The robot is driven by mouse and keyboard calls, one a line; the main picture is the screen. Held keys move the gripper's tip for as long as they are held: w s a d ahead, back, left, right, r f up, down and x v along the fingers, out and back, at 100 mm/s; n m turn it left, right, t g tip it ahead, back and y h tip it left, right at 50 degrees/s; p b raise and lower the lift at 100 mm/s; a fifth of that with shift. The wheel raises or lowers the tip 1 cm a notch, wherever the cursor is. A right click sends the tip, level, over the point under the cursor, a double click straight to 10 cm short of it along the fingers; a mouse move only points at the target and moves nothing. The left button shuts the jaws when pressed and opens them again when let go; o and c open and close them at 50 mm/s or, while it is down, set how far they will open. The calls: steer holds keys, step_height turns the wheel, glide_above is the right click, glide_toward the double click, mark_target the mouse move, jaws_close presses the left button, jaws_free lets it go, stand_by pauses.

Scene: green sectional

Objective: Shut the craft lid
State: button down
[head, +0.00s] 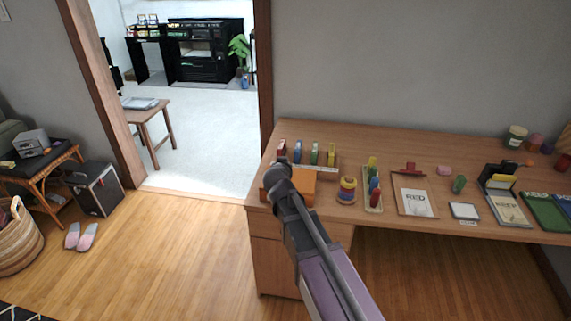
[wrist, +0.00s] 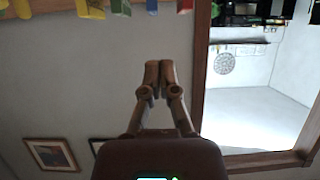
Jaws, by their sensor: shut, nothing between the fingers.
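An orange-brown box (head: 303,186) sits at the desk's left front corner. It may be the craft box, but my arm covers its middle, so I cannot tell how its lid stands. My gripper (head: 281,164) appears in front of or above this box in the head view. I cannot tell whether it touches it. In the wrist view my gripper (wrist: 160,68) has its two fingers together, with nothing between them. The box is not clearly seen in the wrist view.
The wooden desk (head: 390,140) holds a rack of colored pieces (head: 315,155) behind the box. A ring stack (head: 347,190), a tray of colored items (head: 373,190) and a clipboard (head: 413,195) lie to the right. A doorway opens at left; the floor before the desk is clear.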

steer(key=s+f+b, duration=0.4)
steer(key=f+b, duration=0.5)
steer(key=f, duration=0.1)
steer(key=shift+s+b, duration=0.15)
steer(key=shift+b, duration=0.15)
steer(key=shift+r, duration=0.1)
stand_by(0.4)
step_height(320, 180, up, 4)
steer(key=p, duration=0.5)
steer(key=s+a+f+b, duration=0.1)
steer(key=s+f+b, duration=0.2)
steer(key=s, duration=0.6)
steer(key=shift+s+a+f+b, duration=0.2)
steer(key=shift+s+f+b, duration=0.1)
steer(key=shift+b, duration=0.3)
steer(key=shift+w, duration=0.1)
